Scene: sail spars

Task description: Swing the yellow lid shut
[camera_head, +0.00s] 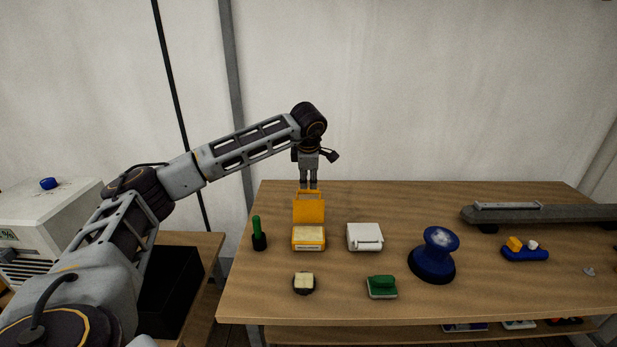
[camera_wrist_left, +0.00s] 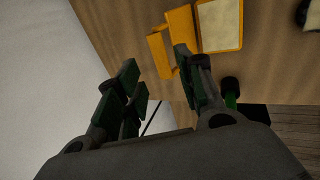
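The yellow box (camera_head: 308,244) with a cream inside stands near the left of the wooden table. Its yellow lid (camera_head: 309,208) stands raised at the back. The box also shows in the left wrist view (camera_wrist_left: 220,26), with the lid (camera_wrist_left: 180,23) beside it. My left gripper (camera_head: 309,186) points down just above and behind the raised lid. In the left wrist view the fingers (camera_wrist_left: 156,62) stand apart, with part of the lid visible between their tips. I cannot tell whether they touch it. My right gripper is not in view.
A green-handled tool in a black holder (camera_head: 259,236) stands left of the box, a white box (camera_head: 365,237) right of it. A blue spool-like stand (camera_head: 434,255) is further right.

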